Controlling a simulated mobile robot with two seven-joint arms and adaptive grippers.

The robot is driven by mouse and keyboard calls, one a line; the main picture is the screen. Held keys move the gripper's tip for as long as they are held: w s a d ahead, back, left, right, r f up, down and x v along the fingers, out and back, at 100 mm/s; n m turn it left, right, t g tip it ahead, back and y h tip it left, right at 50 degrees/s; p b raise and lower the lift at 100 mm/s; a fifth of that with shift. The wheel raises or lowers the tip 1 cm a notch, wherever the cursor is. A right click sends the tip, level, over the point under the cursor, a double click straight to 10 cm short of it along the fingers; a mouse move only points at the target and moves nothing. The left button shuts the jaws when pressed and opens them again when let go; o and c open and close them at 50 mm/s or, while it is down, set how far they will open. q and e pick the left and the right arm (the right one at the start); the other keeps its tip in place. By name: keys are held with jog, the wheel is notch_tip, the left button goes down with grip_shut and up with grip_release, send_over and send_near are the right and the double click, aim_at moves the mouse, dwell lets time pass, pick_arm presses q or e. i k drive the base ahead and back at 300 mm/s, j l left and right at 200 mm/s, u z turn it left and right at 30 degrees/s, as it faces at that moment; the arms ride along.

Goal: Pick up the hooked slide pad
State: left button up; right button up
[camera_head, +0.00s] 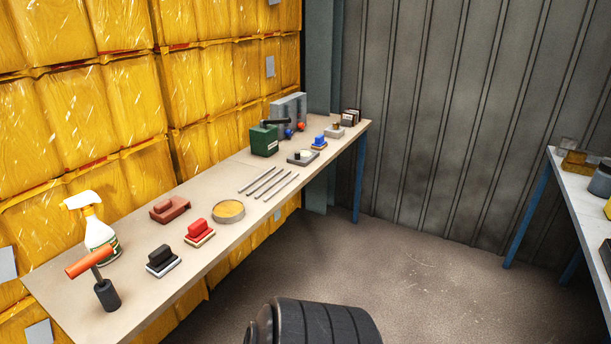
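Several block-like pads with handles lie on the long beige table (135,293), and I cannot tell which one is the hooked slide pad. A black pad (162,261) with a pale base is near the front edge. A red pad (200,232) lies to its right. A brownish-red block (170,209) lies behind them. A smaller blue pad (319,142) and a grey-black pad (303,157) are farther back. No hook shows clearly on any of them at this size. Neither of my grippers is in view.
A white spray bottle (100,236) and an orange-and-black tool (92,270) stand at the near end. A round tin (229,211), several thin rods (267,184), a green box (264,140) and a grey case (289,112) follow. Open floor (420,275) separates a second table (575,192) at right.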

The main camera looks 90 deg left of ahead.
aim_at(165, 211)
jog(key=u, duration=3.65)
jog(key=i+l+u, duration=0.15)
jog(key=i+l, duration=0.1)
jog(key=l, duration=0.1)
